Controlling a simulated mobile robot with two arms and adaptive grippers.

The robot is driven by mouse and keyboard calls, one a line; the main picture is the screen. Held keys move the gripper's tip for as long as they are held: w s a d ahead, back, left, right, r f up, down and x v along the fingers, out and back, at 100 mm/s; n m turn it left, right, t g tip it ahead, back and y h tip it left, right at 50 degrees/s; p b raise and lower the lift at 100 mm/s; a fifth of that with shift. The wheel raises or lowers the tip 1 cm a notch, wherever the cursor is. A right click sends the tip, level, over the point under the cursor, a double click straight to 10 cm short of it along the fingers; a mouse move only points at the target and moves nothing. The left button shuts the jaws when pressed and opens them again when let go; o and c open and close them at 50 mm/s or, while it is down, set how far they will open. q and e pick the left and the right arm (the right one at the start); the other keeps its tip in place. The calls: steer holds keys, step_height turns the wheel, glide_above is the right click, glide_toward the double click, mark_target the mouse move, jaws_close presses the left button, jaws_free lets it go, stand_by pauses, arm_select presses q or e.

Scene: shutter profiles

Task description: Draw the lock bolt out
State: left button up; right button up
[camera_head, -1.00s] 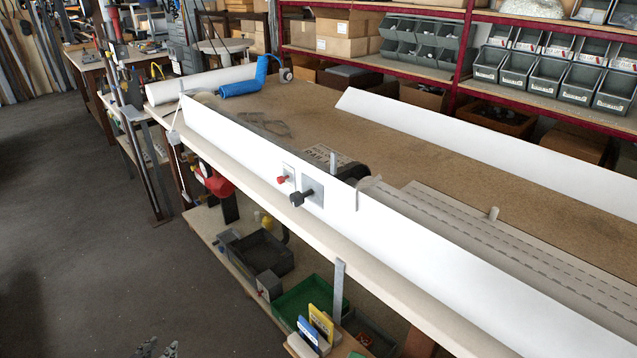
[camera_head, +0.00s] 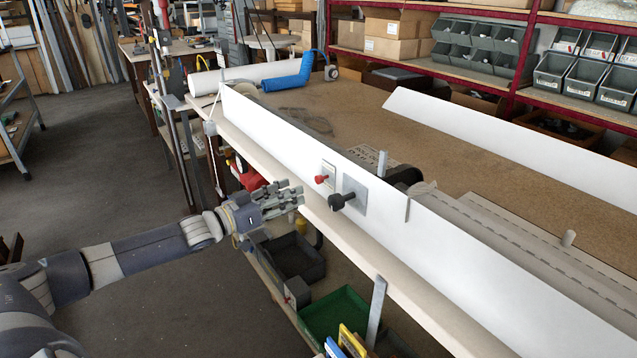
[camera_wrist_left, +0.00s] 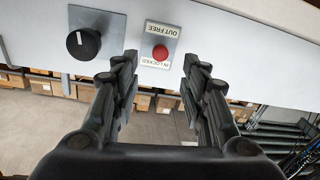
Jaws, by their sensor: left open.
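The lock bolt is a red knob (camera_head: 320,179) on a small pale plate in the white front panel (camera_head: 290,145). In the left wrist view the red knob (camera_wrist_left: 160,53) sits on a plate reading "OUT FREE" and "IN LOCKED". A black knob (camera_head: 341,200) on a grey square plate is to its right in the head view; it is at the left in the wrist view (camera_wrist_left: 83,43). My left gripper (camera_head: 298,196) is open and empty, a little short of the panel. In the wrist view the red knob appears between its fingertips (camera_wrist_left: 161,63). My right gripper is not seen.
The long pale bench edge (camera_head: 400,300) runs below the panel. A green tray (camera_head: 333,312) and dark bins stand on the shelf underneath. A blue cylinder (camera_head: 290,82) lies at the panel's far end. Open floor (camera_head: 100,190) lies at the left.

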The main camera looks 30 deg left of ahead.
mark_target(316, 181)
arm_select(q)
steer(key=shift+p+x, duration=0.45)
steer(key=shift+x, duration=4.15)
steer(key=shift+f, duration=0.1)
